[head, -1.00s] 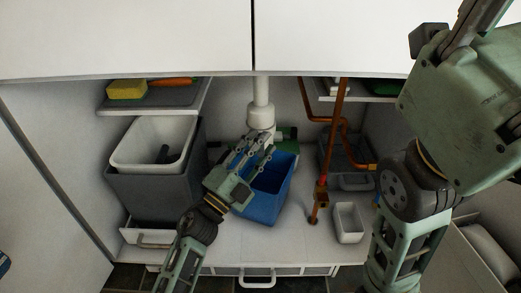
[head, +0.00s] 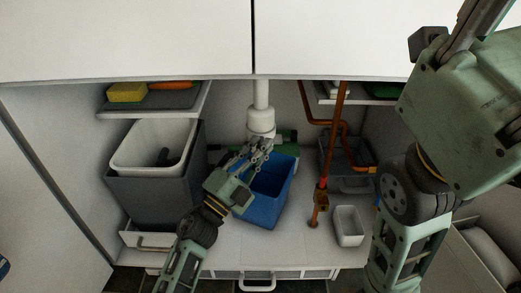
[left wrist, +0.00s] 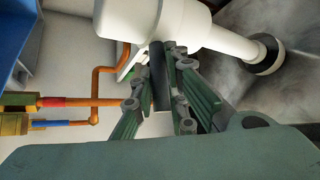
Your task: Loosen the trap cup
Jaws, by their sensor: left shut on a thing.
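The white trap cup (head: 261,122) hangs at the lower end of the white drain pipe (head: 261,93), in the middle of the cabinet. In the left wrist view the cup (left wrist: 140,16) fills the top middle, with the pipe (left wrist: 232,42) running off to the right. My left gripper (head: 263,145) reaches up from below, its fingertips at the cup's lower end. In the left wrist view my left gripper (left wrist: 161,52) has its fingers drawn together at the cup; the exact contact is partly hidden. My right arm fills the right side, its gripper out of frame.
A blue bin (head: 268,195) stands below the trap, close to my left gripper. A grey bin (head: 150,195) stands at left. Copper pipes (head: 321,185) run down at right, beside a small white container (head: 348,226). Side shelves (head: 195,103) hang above. The cabinet floor's front (head: 262,250) is clear.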

